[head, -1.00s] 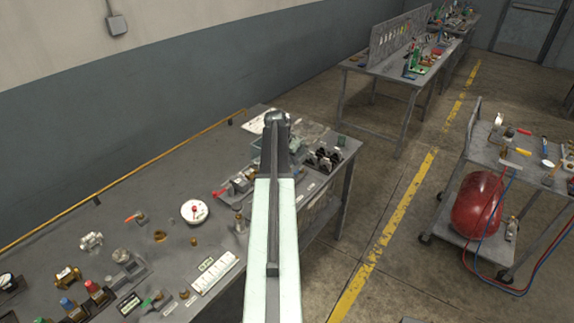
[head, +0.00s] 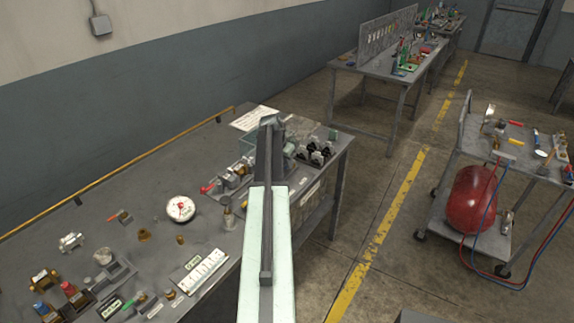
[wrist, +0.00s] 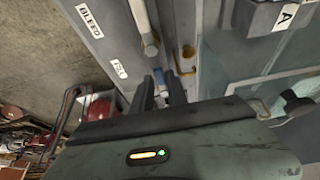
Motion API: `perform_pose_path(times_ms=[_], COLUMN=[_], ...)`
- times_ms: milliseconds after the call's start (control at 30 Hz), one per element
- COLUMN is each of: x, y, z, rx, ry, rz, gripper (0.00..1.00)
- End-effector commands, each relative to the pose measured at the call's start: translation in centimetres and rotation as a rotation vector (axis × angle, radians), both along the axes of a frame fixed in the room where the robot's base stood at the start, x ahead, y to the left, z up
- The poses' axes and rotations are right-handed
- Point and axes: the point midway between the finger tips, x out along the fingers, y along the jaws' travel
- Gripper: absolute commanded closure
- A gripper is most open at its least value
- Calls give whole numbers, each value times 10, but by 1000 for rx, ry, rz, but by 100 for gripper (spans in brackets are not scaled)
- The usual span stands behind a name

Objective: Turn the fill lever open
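In the wrist view, my gripper (wrist: 160,90) shows two dark fingers with a gap between them. A small blue piece (wrist: 160,72), which looks like the tip of the fill lever, shows between or just beyond the fingertips. I cannot tell if they touch it. It is beside a white label (wrist: 119,68) that seems to read FILL. A pale rod (wrist: 147,32) is just above it, nearer the BLEED label (wrist: 90,20). In the head view my own arm hides the gripper and the lever at the bench's far end.
The grey workbench (head: 105,180) carries several valves, fittings and a round white gauge (head: 181,209). A trolley (head: 525,150) with a red tank (head: 471,200) stands on the right. Another bench (head: 375,68) is at the back. Floor with a yellow line is clear between them.

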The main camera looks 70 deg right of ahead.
Motion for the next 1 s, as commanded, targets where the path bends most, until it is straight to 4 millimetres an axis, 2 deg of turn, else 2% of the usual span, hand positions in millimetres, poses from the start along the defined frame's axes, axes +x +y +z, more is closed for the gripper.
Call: perform_pose_path(times_ms=[133,167,467,667,1000], x=[0,-5,-5,-12,-28], y=[0,-7,0,1,0], z=[0,0,0,0,0], rx=[0,0,-2,-2,0], ry=[0,0,0,0,-1], rz=[-1,-8,40,154,462], gripper=[100,100,100,100,100])
